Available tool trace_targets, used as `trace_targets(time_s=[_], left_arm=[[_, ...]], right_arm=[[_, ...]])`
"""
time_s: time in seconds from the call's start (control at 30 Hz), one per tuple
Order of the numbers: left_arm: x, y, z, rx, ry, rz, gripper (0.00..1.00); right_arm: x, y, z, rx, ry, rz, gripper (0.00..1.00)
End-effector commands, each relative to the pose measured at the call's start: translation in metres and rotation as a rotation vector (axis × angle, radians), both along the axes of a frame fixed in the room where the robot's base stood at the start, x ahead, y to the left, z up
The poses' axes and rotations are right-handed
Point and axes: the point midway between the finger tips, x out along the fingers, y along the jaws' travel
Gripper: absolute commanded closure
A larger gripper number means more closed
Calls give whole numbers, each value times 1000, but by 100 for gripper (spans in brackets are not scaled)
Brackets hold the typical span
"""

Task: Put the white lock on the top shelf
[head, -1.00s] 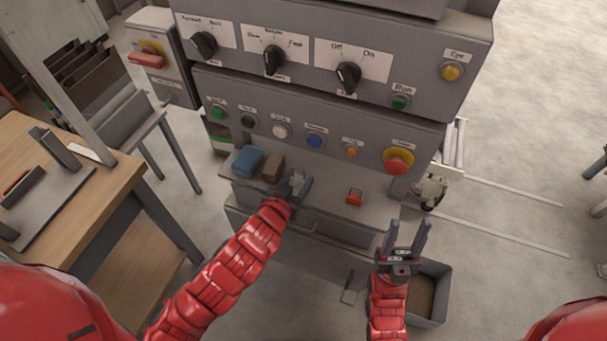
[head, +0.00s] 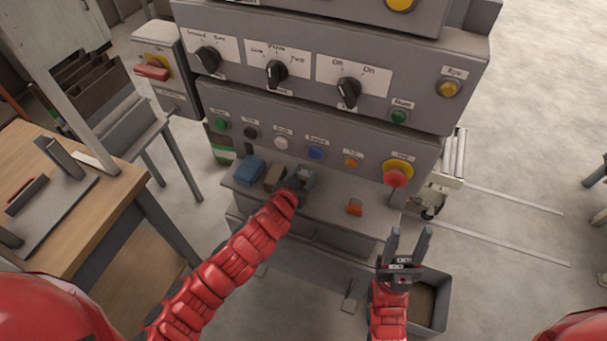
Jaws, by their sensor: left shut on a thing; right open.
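My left gripper (head: 299,182) is shut over the grey ledge (head: 326,208) below the machine's button panel. A small pale grey-white piece (head: 306,176) shows at its fingers; it is likely the white lock, but the fingers hide most of it. I cannot tell if it touches the ledge. A red-orange lock (head: 355,207) sits on the ledge to the right. My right gripper (head: 407,243) is open and empty, fingers pointing up, in front of the ledge's right end. I cannot tell which surface is the top shelf.
A blue block (head: 249,170) and a brown block (head: 274,177) sit on the ledge left of my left gripper. Buttons and a red emergency knob (head: 397,173) are above. A grey bin (head: 441,300) stands lower right. A wooden table (head: 118,192) is at left.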

Motion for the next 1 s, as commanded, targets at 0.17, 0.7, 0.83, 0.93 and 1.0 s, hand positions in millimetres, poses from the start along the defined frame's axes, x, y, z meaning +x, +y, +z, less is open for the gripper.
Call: trace_targets(time_s=[0.17, 0.7, 0.83, 0.93, 1.0], left_arm=[[0, 0, -3, -1, 0, 0, 43], [-5, 2, 4, 2, 1, 1, 18], [-26, 10, 15, 1, 4, 3, 18], [-47, 17, 26, 1, 4, 3, 18], [-62, 21, 31, 1, 5, 2, 18]], right_arm=[[0, 0, -3, 0, 0, 0, 50], [0, 0, 5, 0, 0, 0, 50], [0, 0, 19, 0, 0, 0, 50], [0, 0, 33, 0, 0, 0, 50], [0, 0, 41, 0, 0, 0, 50]])
